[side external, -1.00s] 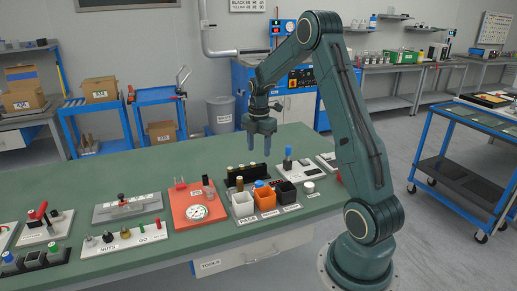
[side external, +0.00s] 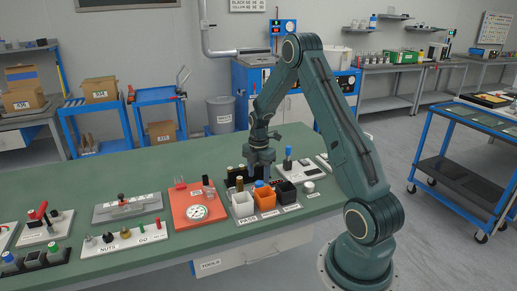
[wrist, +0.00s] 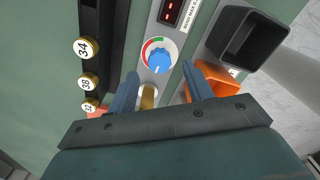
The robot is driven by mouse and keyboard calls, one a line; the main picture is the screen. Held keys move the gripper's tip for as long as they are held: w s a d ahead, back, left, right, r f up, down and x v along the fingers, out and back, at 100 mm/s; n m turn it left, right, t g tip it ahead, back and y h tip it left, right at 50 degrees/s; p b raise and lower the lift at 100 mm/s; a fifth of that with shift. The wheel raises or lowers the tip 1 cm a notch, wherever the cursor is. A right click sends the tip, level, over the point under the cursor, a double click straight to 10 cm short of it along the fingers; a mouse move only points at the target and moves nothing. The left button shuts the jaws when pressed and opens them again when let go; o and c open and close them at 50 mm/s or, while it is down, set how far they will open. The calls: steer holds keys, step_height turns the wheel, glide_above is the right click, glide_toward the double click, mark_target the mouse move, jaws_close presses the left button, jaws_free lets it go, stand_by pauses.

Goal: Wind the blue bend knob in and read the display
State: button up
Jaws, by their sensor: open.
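The blue knob (wrist: 158,57) sits on a grey panel inside a round dial with a red, green and white arc. Its white pointer mark shows on top. The display (wrist: 172,10) beside it is dark with red figures, partly cut off by the picture edge; I cannot read them. My gripper (wrist: 163,82) is open, its blue-grey fingers apart and pointing toward the panel. A brass part (wrist: 148,97) shows between the fingers, partly hidden by my gripper body. In the side view my gripper (side external: 260,173) is low, just behind the front bins.
A black rack holds brass-capped plugs, one marked 34 (wrist: 88,47). An orange bin (wrist: 217,78) is close to the right finger, with a black bin (wrist: 248,38) beyond.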

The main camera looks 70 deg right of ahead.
mark_target(259, 185)
steer(key=shift+f, duration=1.5)
steer(key=shift+c, duration=0.2)
steer(key=c, duration=0.9)
